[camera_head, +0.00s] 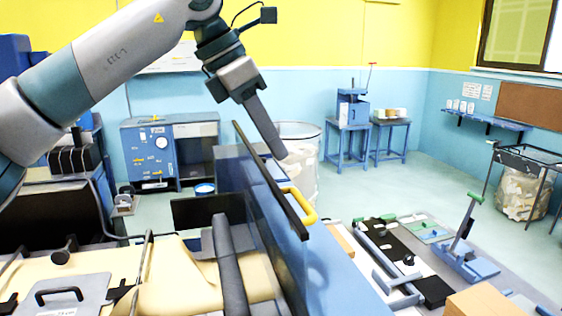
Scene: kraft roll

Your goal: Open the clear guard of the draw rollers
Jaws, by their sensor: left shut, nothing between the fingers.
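The clear guard (262,212) of the draw rollers shows at the centre as a see-through bluish panel. A black bar (262,170) runs along its upper edge, with a yellow handle (300,205) on the bar's right side. My left gripper (278,150) comes in from the upper left with its fingers shut and empty. Its tips appear just above and behind the handle in the picture; I cannot tell whether they touch the bar. Dark rollers (228,265) and tan kraft paper (185,285) lie left of the panel. My right gripper is not in view.
A grey plate with a black handle (60,297) lies at the lower left. A clear bin (302,165) of paper stands behind the guard. A low bench with tools (420,255) and a cardboard box (484,301) are at the lower right. Open floor (400,190) lies beyond.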

